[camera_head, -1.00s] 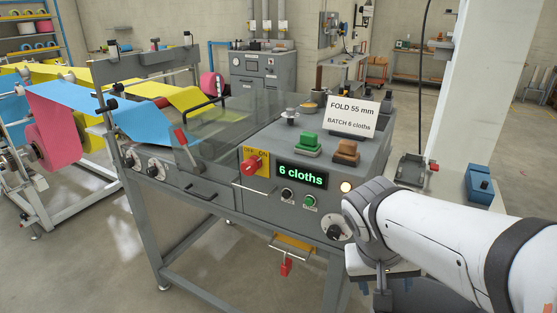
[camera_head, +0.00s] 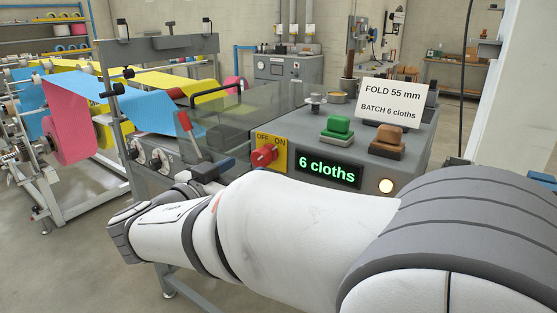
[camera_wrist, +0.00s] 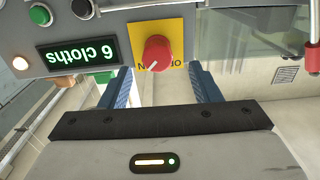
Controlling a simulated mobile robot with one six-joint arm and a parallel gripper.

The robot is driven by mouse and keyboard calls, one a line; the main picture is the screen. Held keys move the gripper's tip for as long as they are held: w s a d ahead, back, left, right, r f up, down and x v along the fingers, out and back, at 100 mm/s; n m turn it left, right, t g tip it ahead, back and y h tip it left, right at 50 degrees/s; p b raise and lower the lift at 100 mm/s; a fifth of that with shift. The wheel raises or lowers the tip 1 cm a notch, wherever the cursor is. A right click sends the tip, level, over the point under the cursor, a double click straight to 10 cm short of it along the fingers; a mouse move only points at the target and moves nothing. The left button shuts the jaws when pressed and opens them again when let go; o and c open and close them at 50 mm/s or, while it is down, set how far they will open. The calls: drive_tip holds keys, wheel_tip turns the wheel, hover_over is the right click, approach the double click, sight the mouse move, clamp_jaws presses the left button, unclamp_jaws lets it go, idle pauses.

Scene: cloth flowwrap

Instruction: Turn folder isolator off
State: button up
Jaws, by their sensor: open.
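The folder isolator is a red rotary knob (camera_head: 264,156) on a yellow plate (camera_head: 284,157) marked OFF and ON, on the grey machine's front panel. In the wrist view the knob (camera_wrist: 157,52) appears upside down, with its white mark seeming to point to the ON side. My gripper (camera_wrist: 160,69) is open, its two blue fingers apart on either side of the knob's line. It holds nothing, and the knob looks still beyond the fingertips. In the head view my white arm crosses in front of the panel and hides most of the gripper.
A green display (camera_head: 328,169) reading "6 cloths" is beside the isolator. A clear guard (camera_head: 235,115) and a red-handled lever (camera_head: 186,128) are to the left.

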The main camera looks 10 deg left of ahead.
sight(257, 161)
drive_tip(key=x, duration=0.6)
drive_tip(key=shift+w+d, duration=0.25)
drive_tip(key=shift+d, duration=0.05)
drive_tip(key=shift+c, duration=0.3)
drive_tip(key=c, duration=0.9)
drive_tip(key=shift+c, duration=0.2)
